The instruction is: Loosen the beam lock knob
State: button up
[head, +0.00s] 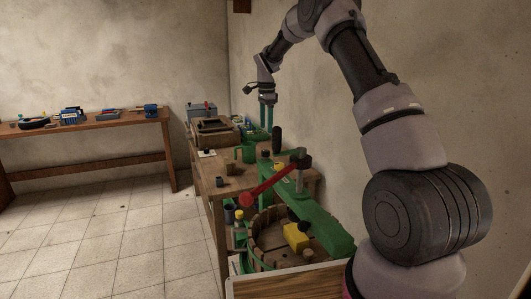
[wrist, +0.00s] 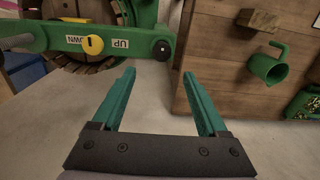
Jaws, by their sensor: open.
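The green beam (wrist: 60,38) crosses the upper left of the wrist view and also shows in the head view (head: 322,222). It carries a yellow knob (wrist: 92,44) between UP and DOWN labels. A dark round knob (wrist: 162,50) sits at its right end. I cannot tell for sure which is the lock knob. My gripper (wrist: 158,73) is open and empty, its teal fingers apart, with the dark knob just beyond the fingertips in the picture. No contact shows. In the head view my gripper (head: 267,128) points down above the bench's far side.
A wooden workbench (wrist: 220,95) bears a green jug (wrist: 268,65) and a wooden block (wrist: 258,20). A red lever (head: 272,180) rises over the round slatted basket (head: 262,240). Another table (head: 90,127) with tools stands left.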

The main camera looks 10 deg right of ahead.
aim_at(266, 151)
jog(key=shift+w+a+f, duration=0.1)
jog(key=shift+w+f, duration=0.15)
jog(key=shift+f, duration=0.65)
notch_tip(266, 151, down, 10)
jog(key=shift+f, duration=0.1)
grip_shut()
